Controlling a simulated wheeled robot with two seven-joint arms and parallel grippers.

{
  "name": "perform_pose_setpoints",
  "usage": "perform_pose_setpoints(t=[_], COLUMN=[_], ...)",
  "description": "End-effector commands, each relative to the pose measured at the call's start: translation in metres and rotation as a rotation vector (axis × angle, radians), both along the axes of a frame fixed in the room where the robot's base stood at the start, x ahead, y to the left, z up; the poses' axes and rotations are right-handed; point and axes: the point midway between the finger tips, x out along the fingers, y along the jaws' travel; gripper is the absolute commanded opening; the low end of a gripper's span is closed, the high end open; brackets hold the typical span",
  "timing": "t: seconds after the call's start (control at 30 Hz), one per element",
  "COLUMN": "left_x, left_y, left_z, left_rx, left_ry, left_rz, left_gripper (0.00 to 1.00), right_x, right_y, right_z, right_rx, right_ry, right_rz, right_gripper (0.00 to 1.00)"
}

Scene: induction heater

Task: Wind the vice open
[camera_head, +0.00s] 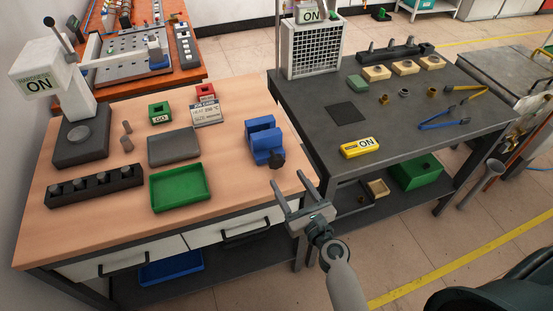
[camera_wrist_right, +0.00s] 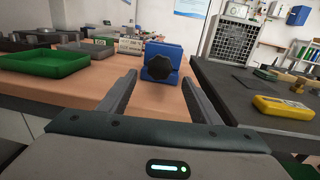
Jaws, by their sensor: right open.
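The blue vice (camera_head: 262,136) stands near the right edge of the wooden bench, and it also shows in the right wrist view (camera_wrist_right: 172,53). Its black star-shaped knob (camera_head: 277,160) faces my right gripper; in the right wrist view the knob (camera_wrist_right: 159,74) sits between the two fingers, farther off. My right gripper (camera_head: 294,192) is open and empty, just off the bench's front right corner, apart from the knob. How far the vice jaws are apart is hard to tell. My left gripper is not in view.
A green tray (camera_head: 180,187) and a grey block (camera_head: 174,147) lie left of the vice. A sign (camera_head: 207,112) stands behind them.

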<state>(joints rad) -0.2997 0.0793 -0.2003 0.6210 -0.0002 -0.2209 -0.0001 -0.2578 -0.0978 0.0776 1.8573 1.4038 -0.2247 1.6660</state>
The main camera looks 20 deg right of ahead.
Motion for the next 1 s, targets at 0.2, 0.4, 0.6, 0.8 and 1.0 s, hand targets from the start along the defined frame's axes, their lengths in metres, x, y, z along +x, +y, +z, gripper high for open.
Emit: perform_pose_setpoints(t=[0.2,0.4,0.6,0.8,1.0], left_x=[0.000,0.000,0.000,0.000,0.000], left_y=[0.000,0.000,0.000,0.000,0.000], left_z=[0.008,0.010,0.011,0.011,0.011], left_rx=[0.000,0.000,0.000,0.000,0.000], left_ry=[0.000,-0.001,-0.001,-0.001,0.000], left_rz=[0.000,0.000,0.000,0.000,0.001], left_gripper=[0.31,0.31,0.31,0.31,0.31], right_x=[0.041,0.071,0.087,0.091,0.090], right_y=[0.005,0.009,0.011,0.011,0.011], right_z=[0.002,0.001,0.000,0.000,0.000], right_rx=[0.000,0.000,0.000,0.000,0.000], right_ry=[-0.001,-0.001,0.000,0.001,0.001], right_rz=[0.000,0.000,0.000,0.000,0.000], right_gripper=[0.58,0.58,0.58,0.58,0.53])
